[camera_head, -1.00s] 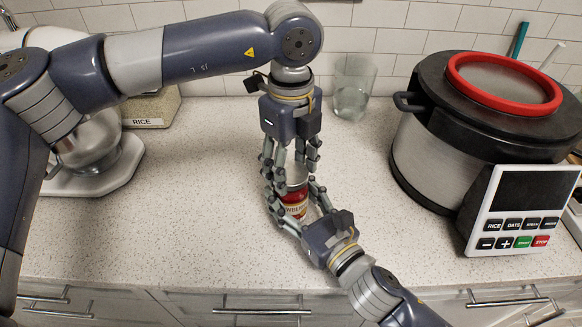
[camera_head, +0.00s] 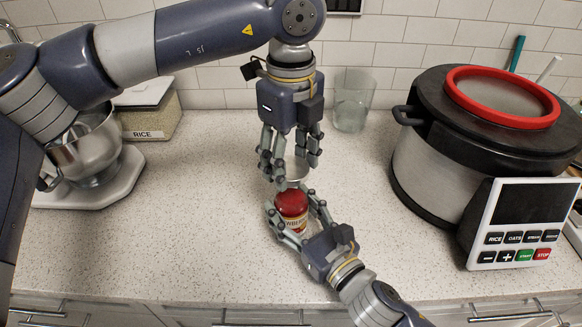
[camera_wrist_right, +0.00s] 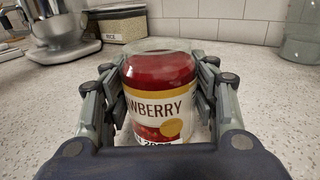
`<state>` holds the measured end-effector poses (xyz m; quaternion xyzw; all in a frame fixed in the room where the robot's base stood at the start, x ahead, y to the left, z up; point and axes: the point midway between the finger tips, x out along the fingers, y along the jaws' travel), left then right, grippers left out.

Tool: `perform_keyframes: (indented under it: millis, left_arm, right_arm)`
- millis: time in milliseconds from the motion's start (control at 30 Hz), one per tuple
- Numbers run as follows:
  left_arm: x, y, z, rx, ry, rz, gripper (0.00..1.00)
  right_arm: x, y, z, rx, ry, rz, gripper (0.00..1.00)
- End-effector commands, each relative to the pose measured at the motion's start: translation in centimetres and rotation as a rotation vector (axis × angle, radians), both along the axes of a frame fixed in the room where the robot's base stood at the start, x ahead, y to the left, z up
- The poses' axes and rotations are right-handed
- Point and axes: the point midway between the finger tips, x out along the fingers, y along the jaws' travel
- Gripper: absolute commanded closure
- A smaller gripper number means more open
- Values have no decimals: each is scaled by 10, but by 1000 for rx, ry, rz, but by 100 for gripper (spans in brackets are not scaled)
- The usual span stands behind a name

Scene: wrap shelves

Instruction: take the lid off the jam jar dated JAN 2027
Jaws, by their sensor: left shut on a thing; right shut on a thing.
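A red strawberry jam jar (camera_head: 292,208) stands upright at the middle of the counter; it also fills the middle of the right wrist view (camera_wrist_right: 160,95). My right gripper (camera_head: 295,202) is shut around its sides. The jar's top is a bare glass rim without a lid. Its date label is cut off at the bottom of the wrist view and cannot be read. My left gripper (camera_head: 290,178) is above the jar, pointing down, shut on a pale lid (camera_head: 297,168) that is partly hidden by the fingers. The lid is apart from the jar.
A large cooker (camera_head: 440,165) with a red ring stands at the right. A clear glass (camera_head: 352,102) is behind the grippers. A mixer (camera_head: 95,170) and a rice container (camera_head: 150,112) are at the left. The counter left of the jar is clear.

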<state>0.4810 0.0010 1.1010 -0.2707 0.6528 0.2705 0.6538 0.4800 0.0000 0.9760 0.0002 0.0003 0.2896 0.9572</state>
Motion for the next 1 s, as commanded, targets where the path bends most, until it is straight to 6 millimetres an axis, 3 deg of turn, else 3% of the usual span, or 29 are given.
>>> perform_keyframes:
  millis: [100, 133, 200, 233, 667, 1000]
  left_arm:
    - [0, 0, -1, 1, 1, 0, 76]
    - [0, 0, -1, 1, 1, 0, 76]
    - [0, 0, -1, 0, 0, 0, 76]
    - [0, 0, -1, 1, 1, 0, 76]
    - [0, 0, -1, 1, 1, 0, 76]
    - [0, 0, -1, 0, 0, 0, 76]
  right_arm:
    - [0, 0, -1, -1, 3, 0, 100]
    - [0, 0, -1, -1, 3, 0, 41]
    - [0, 0, -1, -1, 3, 0, 25]
    - [0, 0, -1, -1, 3, 0, 22]
    - [-3, -2, -1, -1, 1, 0, 22]
    - [-44, -29, -2, -2, 6, 0, 22]
